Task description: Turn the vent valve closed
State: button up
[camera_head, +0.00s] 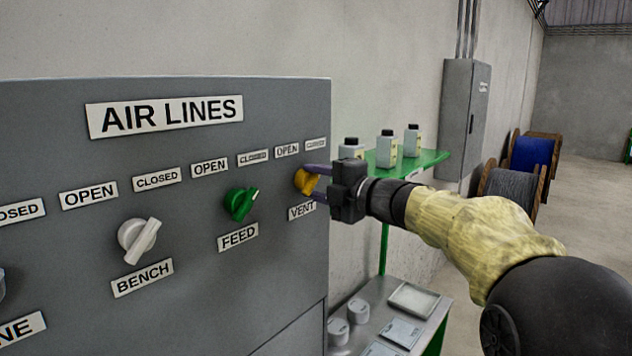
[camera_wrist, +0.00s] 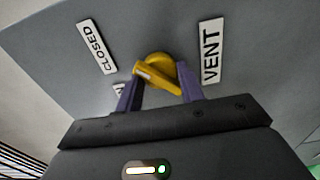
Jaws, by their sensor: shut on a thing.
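The vent valve is a yellow knob (camera_head: 303,181) at the right edge of the grey panel, above the VENT label (camera_head: 302,211). My gripper (camera_head: 317,183) reaches it from the right, its purple fingers at the knob. In the wrist view the yellow knob (camera_wrist: 157,71) has a bar handle, and my gripper (camera_wrist: 159,91) is shut on it, one finger on each side. The handle's pale-marked end points up and left, roughly towards the CLOSED label (camera_wrist: 97,47). The OPEN label (camera_head: 287,150) shows in the head view; in the wrist view a finger mostly hides it.
The green FEED knob (camera_head: 240,204) and white BENCH knob (camera_head: 139,240) sit left on the same panel. Behind my gripper, several bottles (camera_head: 387,148) stand on a green shelf (camera_head: 432,159). A lower bench (camera_head: 437,308) holds small items. Cable reels (camera_head: 510,184) stand at the right.

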jog(key=o, duration=1)
jog(key=shift+d, duration=0.1)
jog(key=b+v, duration=0.7)
jog(key=v, duration=1)
jog(key=shift+d+f, duration=0.1)
jog(key=shift+d, duration=0.05)
